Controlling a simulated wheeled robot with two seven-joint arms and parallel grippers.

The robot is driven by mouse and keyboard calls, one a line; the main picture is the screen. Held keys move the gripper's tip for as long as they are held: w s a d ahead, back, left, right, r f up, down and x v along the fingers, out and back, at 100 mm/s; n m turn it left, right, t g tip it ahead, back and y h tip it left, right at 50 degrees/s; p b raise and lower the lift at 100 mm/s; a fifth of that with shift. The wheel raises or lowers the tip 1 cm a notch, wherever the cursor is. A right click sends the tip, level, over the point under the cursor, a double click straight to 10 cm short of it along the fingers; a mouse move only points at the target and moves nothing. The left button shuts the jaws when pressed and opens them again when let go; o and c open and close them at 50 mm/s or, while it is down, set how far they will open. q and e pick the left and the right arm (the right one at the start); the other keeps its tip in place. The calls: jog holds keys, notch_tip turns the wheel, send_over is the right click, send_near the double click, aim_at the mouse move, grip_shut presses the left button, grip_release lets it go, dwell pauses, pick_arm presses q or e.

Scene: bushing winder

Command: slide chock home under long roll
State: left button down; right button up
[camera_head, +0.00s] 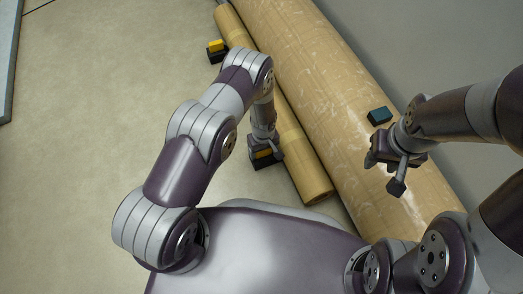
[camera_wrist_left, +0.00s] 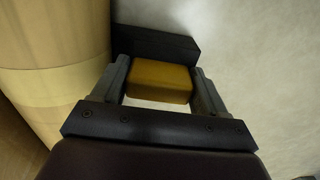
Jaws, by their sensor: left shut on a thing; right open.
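A slim brown roll (camera_head: 290,137) lies diagonally on the floor, beside a much thicker wrapped roll (camera_head: 325,85). A black chock (camera_head: 262,164) with a yellow grip block sits on the floor at the slim roll's left side, near its lower end. My left gripper (camera_head: 264,143) is shut on the yellow block (camera_wrist_left: 158,82); the chock's black body (camera_wrist_left: 155,45) shows beyond it in the left wrist view. The roll (camera_wrist_left: 55,75) is close to the left finger there; contact under the roll is hidden. My right gripper (camera_head: 386,175) is open and empty over the thick roll.
A second black chock with a yellow block (camera_head: 216,47) stands near the slim roll's far end. The floor (camera_head: 110,100) left of the rolls is clear.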

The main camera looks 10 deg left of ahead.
pick_arm(q)
jog(key=shift+w+d, duration=0.25)
jog(key=shift+d, duration=0.05)
grip_release()
notch_tip(320, 180, up, 13)
jog(key=p, duration=0.7)
jog(key=shift+f+p, duration=0.15)
jog(key=shift+p, duration=0.2)
jog(key=shift+s, duration=0.1)
